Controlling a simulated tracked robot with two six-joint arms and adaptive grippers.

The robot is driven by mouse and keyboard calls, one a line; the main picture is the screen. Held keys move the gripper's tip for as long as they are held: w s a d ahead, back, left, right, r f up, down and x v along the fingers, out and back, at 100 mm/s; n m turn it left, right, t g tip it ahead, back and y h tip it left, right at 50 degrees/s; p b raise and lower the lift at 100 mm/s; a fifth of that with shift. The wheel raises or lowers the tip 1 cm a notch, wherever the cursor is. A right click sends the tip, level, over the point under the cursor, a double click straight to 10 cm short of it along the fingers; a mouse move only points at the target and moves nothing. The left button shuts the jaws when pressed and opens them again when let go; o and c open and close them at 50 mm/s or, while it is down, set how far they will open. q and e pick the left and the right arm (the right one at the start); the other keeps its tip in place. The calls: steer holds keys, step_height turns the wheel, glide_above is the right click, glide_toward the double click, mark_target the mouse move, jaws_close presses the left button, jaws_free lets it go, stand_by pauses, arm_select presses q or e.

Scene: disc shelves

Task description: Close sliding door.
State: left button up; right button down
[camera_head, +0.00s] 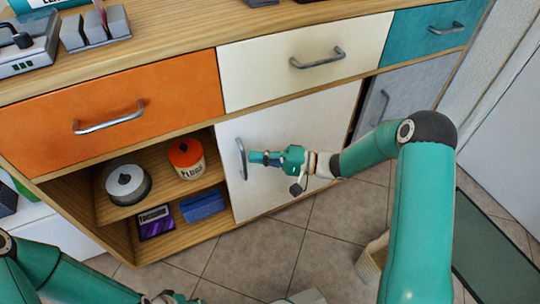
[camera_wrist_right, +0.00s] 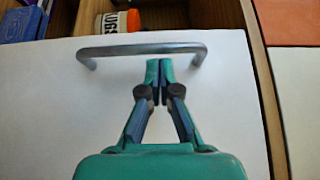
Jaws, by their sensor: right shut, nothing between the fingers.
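The white sliding door (camera_head: 285,130) stands in the middle of the cabinet front, and the compartment to its left is open. Its grey bar handle (camera_head: 241,159) is near the door's left edge. My right gripper (camera_head: 258,157) is at the handle, its fingers pointing left. In the right wrist view the gripper (camera_wrist_right: 159,64) is shut and empty, its tips close to the handle (camera_wrist_right: 140,49); whether they touch it I cannot tell. My left arm shows at the lower left, with only a small part of its gripper end (camera_head: 170,298) at the bottom edge.
The open compartment holds a disc spool (camera_head: 128,184), an orange-lidded jar (camera_head: 187,159), a purple box (camera_head: 154,222) and a blue item (camera_head: 202,205). A grey door (camera_head: 408,92) is at right. Orange (camera_head: 110,105), cream (camera_head: 303,60) and teal (camera_head: 430,30) drawers are shut above.

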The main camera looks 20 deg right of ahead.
steer(key=shift+a, duration=0.2)
steer(key=s+a+p, duration=0.1)
steer(key=s+a, duration=0.2)
steer(key=a, duration=3.7)
steer(key=shift+s+a, duration=0.2)
steer(key=shift+a, duration=0.15)
steer(key=shift+r, duration=0.15)
